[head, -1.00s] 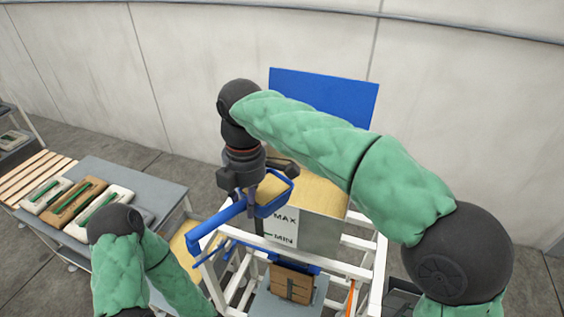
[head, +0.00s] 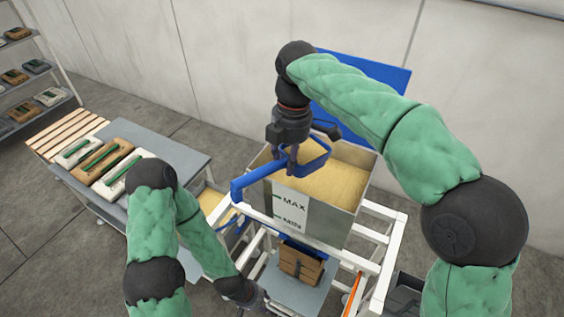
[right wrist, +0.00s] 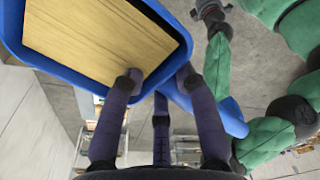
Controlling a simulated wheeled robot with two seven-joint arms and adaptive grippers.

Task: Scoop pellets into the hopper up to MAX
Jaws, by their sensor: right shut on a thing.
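My right gripper (head: 290,158) is shut on the blue scoop (head: 262,175), which is above the hopper's near left part. In the right wrist view the scoop (right wrist: 170,25) is filled with tan pellets (right wrist: 95,40), its tray roughly level. The grey metal hopper (head: 330,222) holds a bed of tan pellets (head: 340,183). Its front has a white label with MAX and MIN marks (head: 291,208); I cannot tell the level against MAX from here. My left gripper (head: 252,299) is low, left of the frame; its fingers are unclear.
A blue panel (head: 375,72) stands behind the hopper. A white frame (head: 385,255) surrounds it, with a brown box (head: 300,265) below. A pellet bin (head: 213,203) sits at the left. A grey table (head: 185,150) with several packs stands farther left.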

